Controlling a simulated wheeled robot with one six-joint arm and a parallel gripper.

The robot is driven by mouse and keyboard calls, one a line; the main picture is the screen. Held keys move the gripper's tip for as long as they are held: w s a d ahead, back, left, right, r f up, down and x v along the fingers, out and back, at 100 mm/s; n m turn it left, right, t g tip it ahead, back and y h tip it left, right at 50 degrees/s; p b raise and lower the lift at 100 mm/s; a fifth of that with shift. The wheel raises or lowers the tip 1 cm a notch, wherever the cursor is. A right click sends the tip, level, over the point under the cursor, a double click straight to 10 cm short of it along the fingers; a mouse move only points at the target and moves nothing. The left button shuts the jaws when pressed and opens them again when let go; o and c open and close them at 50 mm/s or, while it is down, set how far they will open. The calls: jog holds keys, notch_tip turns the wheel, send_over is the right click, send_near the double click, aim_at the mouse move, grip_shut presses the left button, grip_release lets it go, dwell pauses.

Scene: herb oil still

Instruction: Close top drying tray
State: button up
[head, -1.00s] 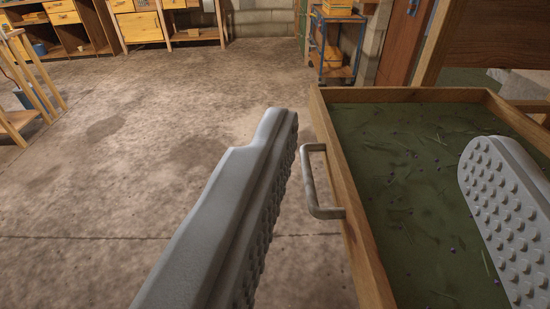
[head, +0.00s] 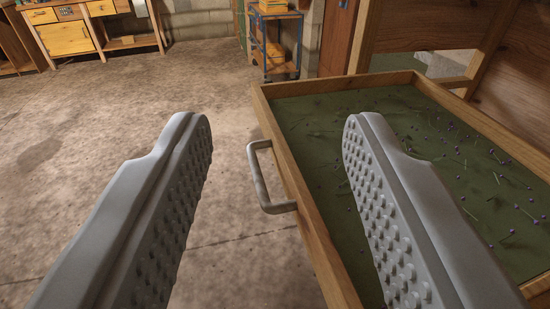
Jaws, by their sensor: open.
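The drying tray (head: 287,184) is a wooden-framed drawer with a green bottom, pulled out at the right of the head view. Small purple buds and green stems lie scattered in it. A grey metal handle (head: 259,180) sits on its front rail, facing left. My gripper (head: 280,125) is open and empty. Its left finger is over the floor, left of the handle. Its right finger shows over the tray's inside, right of the front rail. The handle appears between the two fingers and is not gripped. Part of the tray is hidden behind the right finger.
A wooden frame (head: 430,48) stands behind the tray at the upper right. A blue-framed cart (head: 277,45) stands at the back, and a wooden cabinet (head: 67,37) at the back left. The concrete floor (head: 120,85) at left is clear.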

jog(key=shift+w+a, duration=0.1)
jog(key=shift+w, duration=0.1)
jog(key=c, duration=0.3)
jog(key=w+a+f+g, duration=0.1)
jog(key=w+g, duration=0.1)
jog(key=w, duration=0.2)
jog(key=w+a+f+n+g, duration=0.1)
jog(key=w+a+f+g, duration=0.1)
jog(key=w, duration=0.3)
jog(key=w+a+f+g, duration=0.2)
jog(key=w, duration=0.3)
jog(key=shift+n, duration=0.3)
grip_shut()
jog(key=w+a+f+g+h, duration=0.2)
jog(key=w+a+f+g, duration=0.15)
jog(key=w, duration=0.35)
jog(key=w+a+f+g+h, duration=0.2)
jog(key=w+a+f, duration=0.15)
jog(key=w, duration=0.25)
jog(key=w+d+f, duration=0.6)
jog(key=d+f, duration=0.1)
jog(key=f, duration=0.1)
jog(key=shift+d+f, duration=0.3)
